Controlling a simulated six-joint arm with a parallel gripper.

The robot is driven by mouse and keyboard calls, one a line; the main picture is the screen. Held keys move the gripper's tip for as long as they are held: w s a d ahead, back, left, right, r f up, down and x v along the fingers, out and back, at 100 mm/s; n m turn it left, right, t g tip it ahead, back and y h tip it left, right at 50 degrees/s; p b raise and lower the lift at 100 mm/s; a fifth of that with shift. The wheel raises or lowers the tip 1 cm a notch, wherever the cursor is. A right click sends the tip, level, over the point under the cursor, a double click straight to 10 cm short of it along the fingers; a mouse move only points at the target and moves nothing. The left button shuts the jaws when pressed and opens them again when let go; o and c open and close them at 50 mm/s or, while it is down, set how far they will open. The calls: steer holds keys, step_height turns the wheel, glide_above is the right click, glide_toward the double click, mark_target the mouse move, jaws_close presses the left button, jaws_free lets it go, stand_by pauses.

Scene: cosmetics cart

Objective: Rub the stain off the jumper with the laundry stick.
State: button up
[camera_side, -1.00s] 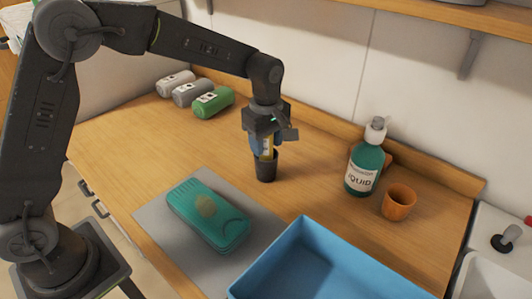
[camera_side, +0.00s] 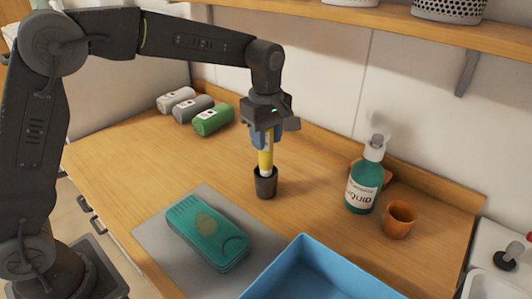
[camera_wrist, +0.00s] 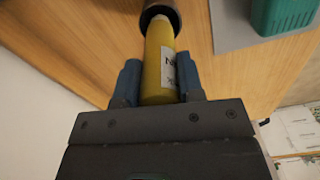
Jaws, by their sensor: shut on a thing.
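My gripper (camera_side: 266,139) is shut on a yellow laundry stick (camera_side: 265,158) with a white label. The stick is upright, and its pale lower end is at the mouth of a dark cup (camera_side: 265,184). In the wrist view the stick (camera_wrist: 160,65) sits between my blue fingers, with the dark cup (camera_wrist: 160,14) at its far end. The folded teal jumper (camera_side: 190,216) lies on a grey mat (camera_side: 150,240) at the front left, with a brownish stain (camera_side: 206,224) on top. A corner of the jumper shows in the wrist view (camera_wrist: 282,15).
A blue bin (camera_side: 310,270) stands at the front, right of the mat. A green pump bottle (camera_side: 362,180) and an orange cup (camera_side: 399,219) stand at the right. Several rolled cloths (camera_side: 212,120) lie at the back left. A shelf (camera_side: 420,30) runs above.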

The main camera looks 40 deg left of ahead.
steer(key=r, duration=0.4)
steer(key=shift+s+a, duration=0.1)
steer(key=shift+s, duration=0.2)
steer(key=s+a+r, duration=0.2)
steer(key=s, duration=0.7)
steer(key=s+a+r, duration=0.1)
steer(key=s+a, duration=0.1)
steer(key=s, duration=0.7)
steer(key=shift+d+f, duration=0.65)
steer(key=shift+f, duration=3.2)
steer(key=shift+d, duration=3.4)
steer(key=shift+a, duration=3.9)
step_height(320, 180, up, 8)
steer(key=shift+s, duration=0.15)
steer(key=shift+d, duration=0.1)
